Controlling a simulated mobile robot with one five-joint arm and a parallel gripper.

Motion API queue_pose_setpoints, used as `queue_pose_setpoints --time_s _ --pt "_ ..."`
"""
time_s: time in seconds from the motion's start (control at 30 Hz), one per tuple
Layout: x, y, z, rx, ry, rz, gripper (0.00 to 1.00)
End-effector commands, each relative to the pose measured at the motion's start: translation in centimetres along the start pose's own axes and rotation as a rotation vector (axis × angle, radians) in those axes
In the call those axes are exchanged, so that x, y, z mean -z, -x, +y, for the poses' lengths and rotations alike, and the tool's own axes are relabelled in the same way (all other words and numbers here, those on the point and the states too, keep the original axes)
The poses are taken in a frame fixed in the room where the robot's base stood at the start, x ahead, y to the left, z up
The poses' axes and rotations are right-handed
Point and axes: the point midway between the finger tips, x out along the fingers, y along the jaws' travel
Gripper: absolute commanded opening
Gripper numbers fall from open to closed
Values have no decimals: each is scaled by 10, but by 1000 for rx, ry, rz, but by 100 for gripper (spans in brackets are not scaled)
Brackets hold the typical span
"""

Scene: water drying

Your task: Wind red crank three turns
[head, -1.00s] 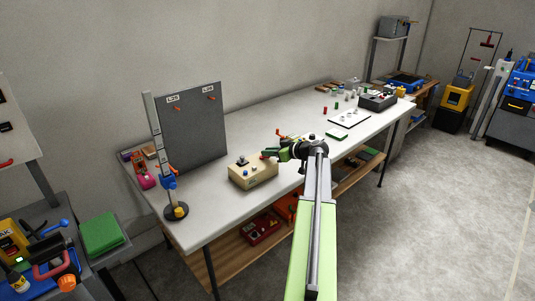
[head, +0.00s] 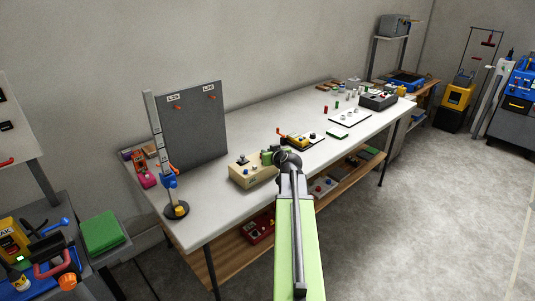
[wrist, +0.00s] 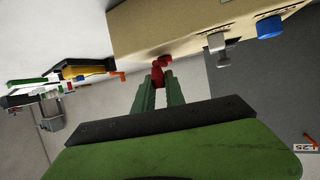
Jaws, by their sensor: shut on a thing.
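The red crank (wrist: 161,66) shows in the wrist view between my green fingertips, against the side of a beige box. My gripper (wrist: 158,84) is shut on the red crank. In the head view the beige box (head: 247,176) sits on the white bench near its front edge. My gripper (head: 268,156) is at the box's right side there, and it hides the crank. The wrist view also shows a metal knob and a blue knob (wrist: 269,27) on the box.
The white bench (head: 230,212) carries a grey upright panel (head: 190,130) and a height-gauge stand (head: 177,210) to the left. A yellow-and-black device (head: 299,141) stands right of my gripper. White plates and small parts lie farther right.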

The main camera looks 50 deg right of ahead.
Motion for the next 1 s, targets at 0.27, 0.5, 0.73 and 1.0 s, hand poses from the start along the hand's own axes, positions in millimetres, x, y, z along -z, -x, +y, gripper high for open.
queue_pose_setpoints --time_s 0.27,0.5,0.73,1.0 --pt "0 2 -9 -194 -75 1 0" --pt "0 1 -15 -357 -143 -1 0" --pt "0 -1 -20 -526 -215 -3 0" --pt "2 -5 -27 -765 -315 -2 0"
